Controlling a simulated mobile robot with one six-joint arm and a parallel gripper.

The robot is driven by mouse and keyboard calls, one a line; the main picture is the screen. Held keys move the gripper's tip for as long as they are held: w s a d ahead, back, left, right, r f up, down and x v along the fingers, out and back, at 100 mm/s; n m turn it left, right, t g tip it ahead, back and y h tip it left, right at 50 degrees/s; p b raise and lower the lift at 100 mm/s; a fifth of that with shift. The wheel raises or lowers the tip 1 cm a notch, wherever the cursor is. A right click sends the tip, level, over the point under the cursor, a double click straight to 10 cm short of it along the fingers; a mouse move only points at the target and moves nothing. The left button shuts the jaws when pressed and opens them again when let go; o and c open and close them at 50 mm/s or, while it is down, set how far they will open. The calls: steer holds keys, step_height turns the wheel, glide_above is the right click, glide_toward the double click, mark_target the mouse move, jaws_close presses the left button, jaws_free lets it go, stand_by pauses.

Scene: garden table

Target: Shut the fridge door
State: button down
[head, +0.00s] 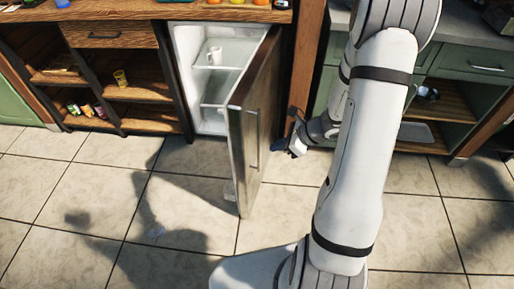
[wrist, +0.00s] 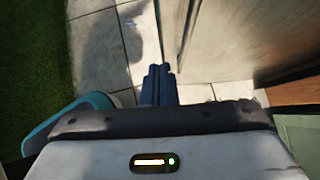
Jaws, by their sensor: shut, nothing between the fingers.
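The fridge door (head: 262,110) stands wide open, swung out toward me, with its outer face and bar handle (head: 258,140) turned to the right. The white fridge interior (head: 186,50) is exposed, with a white mug (head: 214,55) on a shelf. My gripper (head: 279,147) is to the right of the door, on its outer side, low and close to the face. In the wrist view, my gripper's fingers (wrist: 159,85) are together and empty, and the door (wrist: 235,35) fills the upper right. I cannot tell whether the fingers touch the door.
Open wooden shelves (head: 135,93) with small jars stand left of the fridge. A wooden post (head: 305,65) and green cabinets (head: 470,66) are on the right. The tiled floor (head: 190,190) in front of the fridge is clear. A wooden counter (head: 130,11) runs above.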

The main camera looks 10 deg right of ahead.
mark_target(245, 151)
steer(key=shift+w+a+f+b, duration=0.15)
steer(key=shift+w+a+f, duration=0.55)
steer(key=shift+a, duration=0.5)
steer(key=shift+w+a+f+b, duration=0.1)
steer(key=shift+w+a+f, duration=0.55)
steer(key=shift+a, duration=0.55)
steer(key=shift+w+a+f+b, duration=0.15)
steer(key=shift+w+a+f, duration=0.55)
steer(key=shift+a, duration=0.5)
